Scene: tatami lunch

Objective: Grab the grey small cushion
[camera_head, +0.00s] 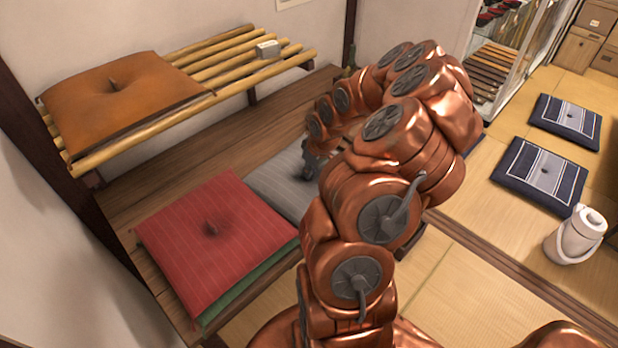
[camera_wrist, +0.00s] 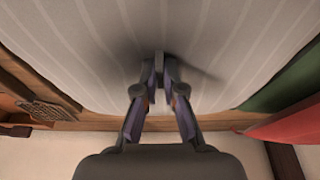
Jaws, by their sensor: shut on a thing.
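The grey cushion (camera_head: 281,181) lies on the wooden bench, beside the red cushion and partly hidden behind my copper arm in the head view. In the wrist view the grey striped cushion (camera_wrist: 90,45) fills the upper part of the picture. My gripper (camera_head: 308,172) points down at the cushion's top. In the wrist view my gripper's fingertips (camera_wrist: 160,62) are close together against the cushion's surface, shut on a bit of its fabric. The exact pinched part is hidden between the fingers.
A red cushion (camera_head: 215,240) lies on a green cushion (camera_head: 250,280) at the left. Navy cushions (camera_head: 540,172) and a white pot (camera_head: 576,236) are on the tatami at right.

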